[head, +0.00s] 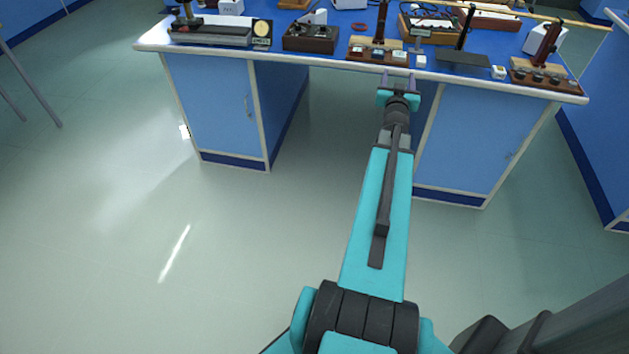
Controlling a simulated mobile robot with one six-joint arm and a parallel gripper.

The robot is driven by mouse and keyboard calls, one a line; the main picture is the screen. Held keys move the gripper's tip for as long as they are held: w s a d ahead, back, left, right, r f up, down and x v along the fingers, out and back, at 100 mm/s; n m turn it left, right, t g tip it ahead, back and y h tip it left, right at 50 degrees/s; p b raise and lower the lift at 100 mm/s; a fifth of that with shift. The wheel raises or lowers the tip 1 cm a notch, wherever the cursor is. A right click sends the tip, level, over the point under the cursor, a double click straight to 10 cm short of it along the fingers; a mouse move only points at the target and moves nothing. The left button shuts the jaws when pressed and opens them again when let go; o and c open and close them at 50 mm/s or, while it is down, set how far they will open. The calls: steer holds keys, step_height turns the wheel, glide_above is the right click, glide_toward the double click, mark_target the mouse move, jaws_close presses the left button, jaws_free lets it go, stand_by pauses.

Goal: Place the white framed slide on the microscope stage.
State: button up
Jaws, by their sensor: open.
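Two small white pieces lie near the bench's front edge. One (421,61) is just right of my gripper, and the other (498,72) is farther right. Either could be the white framed slide; they are too small to tell. I cannot surely pick out a microscope stage. A flat black plate (463,59) with a dark upright lies between the two white pieces. My gripper (398,77) is open and seems empty. It is at the front edge of the bench, below and left of the nearer white piece in the picture.
The blue-topped bench (345,66) has a pale raised rim. A wooden block with a dark post (380,43) stands behind my gripper. A dark control box (311,38) and a long grey instrument (210,33) stand left. A brown stand (545,75) is at right. The floor (130,220) is clear.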

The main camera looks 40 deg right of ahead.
steer(key=w+a+f+n+g+y, duration=0.2)
steer(key=w+a+f+y, duration=0.25)
steer(key=a+f, duration=0.85)
steer(key=w+a+f+n+g+y, duration=0.1)
steer(key=w+a+f+y, duration=0.4)
steer(key=a+f, duration=0.85)
steer(key=s+a+f+n+g+y, duration=0.1)
steer(key=s+a+f+g, duration=0.1)
steer(key=a+f, duration=0.6)
steer(key=s+a+f+n+g+y, duration=0.2)
steer(key=a+f, duration=0.5)
steer(key=a, duration=0.3)
steer(key=s+a+f+n+g+y, duration=0.1)
steer(key=s+a+f+g, duration=0.3)
steer(key=s+a, duration=0.8)
steer(key=s+a+f+n+g+y, duration=0.1)
steer(key=s+a+f+n+g, duration=0.3)
steer(key=s+a, duration=0.8)
steer(key=shift+s+g, duration=0.15)
steer(key=shift+g, duration=0.25)
steer(key=shift+a, duration=0.1)
